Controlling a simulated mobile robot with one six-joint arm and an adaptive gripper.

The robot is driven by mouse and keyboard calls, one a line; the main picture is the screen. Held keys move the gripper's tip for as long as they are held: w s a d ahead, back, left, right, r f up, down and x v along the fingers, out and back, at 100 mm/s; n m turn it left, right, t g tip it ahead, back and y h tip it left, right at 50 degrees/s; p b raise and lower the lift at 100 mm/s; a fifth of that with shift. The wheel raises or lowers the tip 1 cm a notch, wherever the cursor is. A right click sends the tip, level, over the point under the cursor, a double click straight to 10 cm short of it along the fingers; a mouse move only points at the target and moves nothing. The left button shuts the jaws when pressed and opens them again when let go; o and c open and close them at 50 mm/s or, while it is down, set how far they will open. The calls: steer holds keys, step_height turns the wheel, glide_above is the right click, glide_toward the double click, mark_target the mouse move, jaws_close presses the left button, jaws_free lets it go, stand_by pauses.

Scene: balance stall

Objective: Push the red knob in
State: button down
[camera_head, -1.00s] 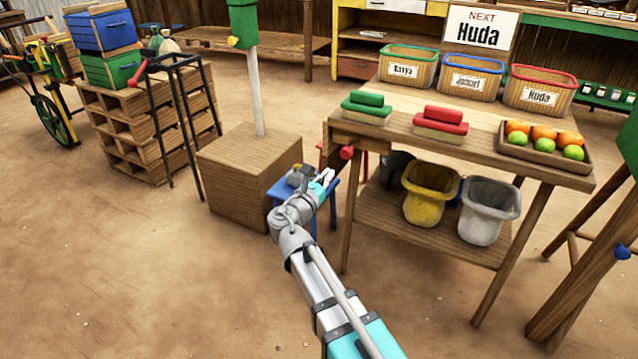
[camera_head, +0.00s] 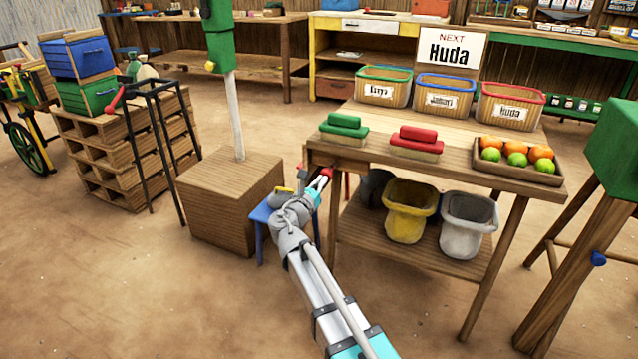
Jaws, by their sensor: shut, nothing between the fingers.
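The red knob (camera_head: 326,173) sticks out from the left end of the wooden table (camera_head: 455,185), just below its top. My gripper (camera_head: 318,183) is shut with nothing in it. Its tip is right at the knob, on the knob's near left side, and overlaps the knob's lower edge in the picture. I cannot tell whether it touches the knob or how far in the knob sits.
A blue stool (camera_head: 262,216) stands beneath my gripper, beside a wooden block (camera_head: 215,205) with a green-topped post. On the table are green and red blocks, a fruit tray (camera_head: 517,172) and three baskets. Buckets stand on its lower shelf. The floor in front is open.

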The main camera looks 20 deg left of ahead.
mark_target(326, 174)
steer(key=shift+w+d, duration=0.15)
steer(key=shift+w, duration=1.85)
steer(key=shift+s, duration=0.6)
steer(key=s+a+f+b, duration=0.1)
steer(key=s+a, duration=0.1)
steer(key=s, duration=1.1)
steer(key=shift+s+f, duration=0.2)
steer(key=shift+d, duration=0.1)
